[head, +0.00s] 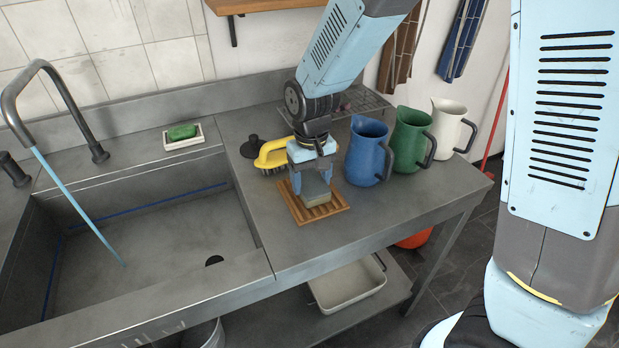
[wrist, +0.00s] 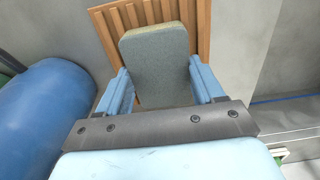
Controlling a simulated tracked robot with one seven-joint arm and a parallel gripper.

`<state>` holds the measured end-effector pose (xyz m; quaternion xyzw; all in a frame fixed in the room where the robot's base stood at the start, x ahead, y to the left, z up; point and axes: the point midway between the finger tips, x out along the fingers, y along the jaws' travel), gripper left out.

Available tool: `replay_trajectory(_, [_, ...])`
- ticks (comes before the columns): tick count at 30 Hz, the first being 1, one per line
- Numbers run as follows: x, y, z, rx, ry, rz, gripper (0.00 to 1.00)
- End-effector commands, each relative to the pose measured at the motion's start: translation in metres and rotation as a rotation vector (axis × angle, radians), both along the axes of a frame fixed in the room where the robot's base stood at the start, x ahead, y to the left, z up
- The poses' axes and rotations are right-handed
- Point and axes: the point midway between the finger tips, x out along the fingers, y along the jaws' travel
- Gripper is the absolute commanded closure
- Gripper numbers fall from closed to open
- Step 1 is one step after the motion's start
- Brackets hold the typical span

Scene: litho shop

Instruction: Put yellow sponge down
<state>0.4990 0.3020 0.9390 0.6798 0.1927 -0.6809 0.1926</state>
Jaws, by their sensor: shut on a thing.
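The yellow sponge (head: 316,198) is between the fingers of my gripper (head: 310,178), which is shut on it. It shows a grey-green broad face and a thin yellowish edge, and the broad face fills the gap between the blue fingers in the wrist view (wrist: 157,65). My gripper points down at a slatted wooden rack (head: 338,208) on the steel counter. The sponge is over this rack, at or very near its slats. I cannot tell whether it touches them. The rack also shows behind the sponge in the wrist view (wrist: 203,25).
Blue (head: 366,152), green (head: 409,140) and cream (head: 449,128) jugs stand right of my gripper. A yellow-handled brush (head: 271,152) lies close on its left. The sink (head: 150,240) with running water is at left. A green soap (head: 182,132) sits in a dish behind it.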

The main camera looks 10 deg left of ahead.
Motion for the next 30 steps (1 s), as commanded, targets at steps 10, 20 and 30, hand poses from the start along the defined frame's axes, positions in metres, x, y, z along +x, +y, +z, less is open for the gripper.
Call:
replay_trajectory(10, [0.000, 0.000, -0.001, 0.001, -0.001, -0.001, 0.27])
replay_trajectory(20, [0.000, 0.000, -0.001, 0.001, -0.001, -0.001, 0.07])
replay_trajectory(30, [0.001, 0.000, 0.018, 0.004, -0.002, -0.002, 0.07])
